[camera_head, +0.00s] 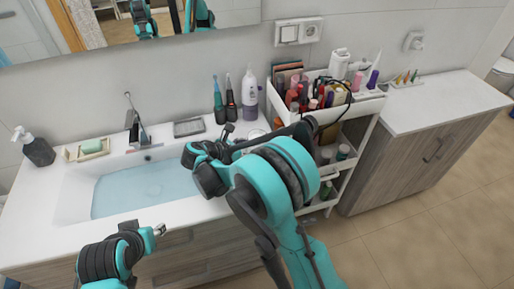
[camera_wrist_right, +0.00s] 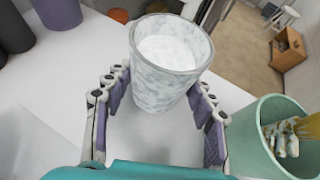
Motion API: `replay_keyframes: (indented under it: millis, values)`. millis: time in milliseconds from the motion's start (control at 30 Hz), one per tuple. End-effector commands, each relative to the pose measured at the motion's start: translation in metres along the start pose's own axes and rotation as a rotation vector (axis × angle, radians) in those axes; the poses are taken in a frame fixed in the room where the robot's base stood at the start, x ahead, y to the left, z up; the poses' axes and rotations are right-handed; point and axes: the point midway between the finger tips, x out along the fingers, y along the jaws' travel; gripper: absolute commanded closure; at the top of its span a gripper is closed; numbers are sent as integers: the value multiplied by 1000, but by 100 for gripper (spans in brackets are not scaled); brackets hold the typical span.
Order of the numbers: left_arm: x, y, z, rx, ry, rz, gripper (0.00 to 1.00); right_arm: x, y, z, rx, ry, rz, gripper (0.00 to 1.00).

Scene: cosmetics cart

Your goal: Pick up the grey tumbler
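The grey tumbler (camera_wrist_right: 168,78) has a marbled, mottled wall and a pale inside. It stands upright on the white counter in the right wrist view. My right gripper (camera_wrist_right: 160,92) is open, with one finger on each side of the tumbler's near part. A narrow gap shows at the left finger; contact on the right is unclear. In the head view a pale rim (camera_head: 259,134), probably the tumbler's, shows behind my right arm, which hides most of that area. My left gripper (camera_head: 158,230) is in front of the basin, away from the tumbler; its fingers are too small to judge.
A water-filled basin (camera_head: 145,190) lies left of my right arm. Dark toothbrush holders (camera_head: 231,106) and a white-purple bottle (camera_head: 250,97) stand behind it. A full cosmetics cart (camera_head: 368,108) is to the right. A green container (camera_wrist_right: 268,120) is close to the right finger.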

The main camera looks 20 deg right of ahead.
Motion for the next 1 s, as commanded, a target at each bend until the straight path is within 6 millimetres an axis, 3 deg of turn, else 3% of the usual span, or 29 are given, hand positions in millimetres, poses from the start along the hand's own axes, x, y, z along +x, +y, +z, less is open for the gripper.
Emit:
replay_keyframes:
  millis: [67, 567, 1000]
  values:
    - [0, 0, 0, 0, 0, 0, 60, 0, 0, 0, 0, 1, 0, 83]
    - [-2, 0, -1, 0, 0, 0, 60, -2, 0, 4, 0, 1, 0, 84]
    - [-13, 0, -9, 0, 0, 0, 60, -19, 0, 34, 0, 0, 0, 84]
